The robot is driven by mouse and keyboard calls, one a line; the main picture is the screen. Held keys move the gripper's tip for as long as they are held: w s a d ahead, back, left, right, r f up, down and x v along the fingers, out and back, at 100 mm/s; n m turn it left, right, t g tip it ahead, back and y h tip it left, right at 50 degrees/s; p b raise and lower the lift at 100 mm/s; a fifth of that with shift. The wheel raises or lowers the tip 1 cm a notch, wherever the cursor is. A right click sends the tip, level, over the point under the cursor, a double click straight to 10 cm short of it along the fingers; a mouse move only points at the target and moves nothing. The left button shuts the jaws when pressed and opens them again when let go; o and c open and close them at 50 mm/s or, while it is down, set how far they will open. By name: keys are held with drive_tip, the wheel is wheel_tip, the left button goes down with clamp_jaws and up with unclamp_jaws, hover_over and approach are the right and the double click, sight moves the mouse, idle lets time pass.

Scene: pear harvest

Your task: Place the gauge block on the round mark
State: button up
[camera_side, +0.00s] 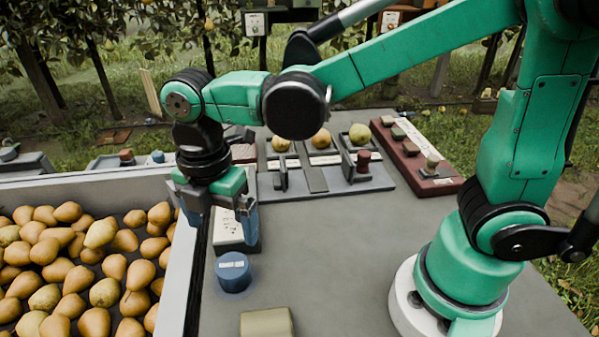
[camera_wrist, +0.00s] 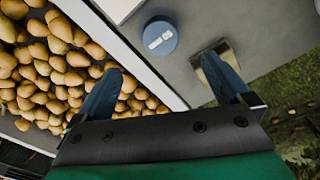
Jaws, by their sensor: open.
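A beige rectangular block (camera_side: 266,322), likely the gauge block, lies on the grey table at the bottom of the side view. In the wrist view the block (camera_wrist: 222,47) is partly hidden behind my right-hand finger. My gripper (camera_side: 222,218) points down above the table beside the pear bin, with its blue fingers apart and nothing between them. The open fingers also show in the wrist view (camera_wrist: 162,68). A short blue cylinder (camera_side: 234,275) with a white label on top stands between the gripper and the block; it also shows in the wrist view (camera_wrist: 160,38). I cannot make out a separate round mark.
The pear bin's pale wall (camera_side: 178,270) rises at the left. A grey tray (camera_side: 345,188) with pears and a dark red board (camera_side: 405,160) with small blocks lie farther back. The middle table is clear.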

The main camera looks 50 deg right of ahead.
drive_tip(key=s+d+r+m+t, duration=0.1)
drive_tip(key=d+r+m+t, duration=0.2)
drive_tip(key=d+m+t, duration=0.4)
drive_tip(key=d+m, duration=0.6)
drive_tip(key=m, duration=0.8)
drive_tip(key=shift+s+d, duration=0.2)
drive_tip(key=shift+s, duration=0.2)
